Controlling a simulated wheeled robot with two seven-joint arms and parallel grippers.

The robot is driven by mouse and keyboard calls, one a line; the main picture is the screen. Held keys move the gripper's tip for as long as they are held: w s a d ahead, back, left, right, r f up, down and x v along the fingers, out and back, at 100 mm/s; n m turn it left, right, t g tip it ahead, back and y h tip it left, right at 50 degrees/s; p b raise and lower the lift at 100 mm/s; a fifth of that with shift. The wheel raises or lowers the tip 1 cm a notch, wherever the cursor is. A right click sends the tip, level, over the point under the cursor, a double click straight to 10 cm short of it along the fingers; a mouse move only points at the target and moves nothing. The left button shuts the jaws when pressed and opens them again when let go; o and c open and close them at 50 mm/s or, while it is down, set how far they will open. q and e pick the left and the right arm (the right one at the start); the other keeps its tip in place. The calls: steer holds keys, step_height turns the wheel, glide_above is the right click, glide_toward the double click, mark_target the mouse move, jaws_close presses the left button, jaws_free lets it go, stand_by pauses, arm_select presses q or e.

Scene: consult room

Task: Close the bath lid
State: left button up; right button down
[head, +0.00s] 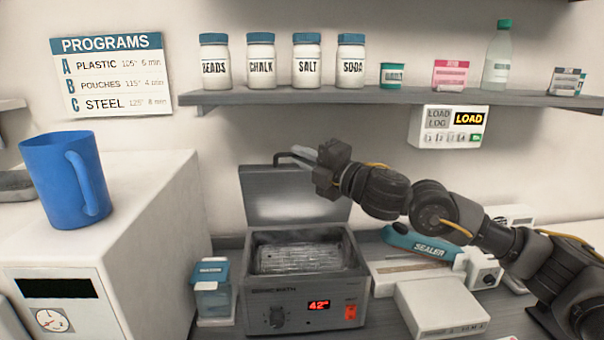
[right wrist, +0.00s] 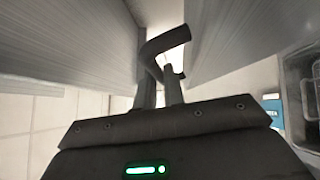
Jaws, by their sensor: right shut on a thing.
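The grey bath (head: 258,300) stands on the counter, with a metal basket (head: 300,258) in its opening and a red "42" display on the front. Its grey lid (head: 258,188) stands raised at the back of the bath, so the bath is open. My right gripper (head: 303,155) is at the lid's top edge, shut on its dark handle (head: 284,159). In the right wrist view the fingers (right wrist: 160,85) meet at the bent dark handle (right wrist: 165,42). The finger contact is partly hidden. My left gripper is not in view.
A shelf (head: 300,97) with jars and bottles runs above the lid. A white machine carrying a blue jug (head: 62,180) stands left. A small blue-lidded container (head: 212,295) is beside the bath. A sealer (head: 425,246) and white boxes lie to the right, under my arm.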

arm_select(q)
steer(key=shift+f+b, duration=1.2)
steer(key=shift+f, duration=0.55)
arm_select(e)
steer(key=shift+s+f+n+y, duration=0.3)
steer(key=shift+s+f, duration=0.15)
steer(key=shift+s, duration=0.4)
steer(key=c, duration=1.8)
jaws_free()
steer(key=shift+o, duration=0.2)
steer(key=shift+s+d, duration=0.1)
arm_select(q)
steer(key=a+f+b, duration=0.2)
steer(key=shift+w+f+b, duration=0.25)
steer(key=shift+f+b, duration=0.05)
steer(key=shift+b, duration=0.1)
arm_select(e)
steer(key=v, duration=1)
steer(key=shift+s+d, duration=0.2)
steer(key=shift+f, duration=0.1)
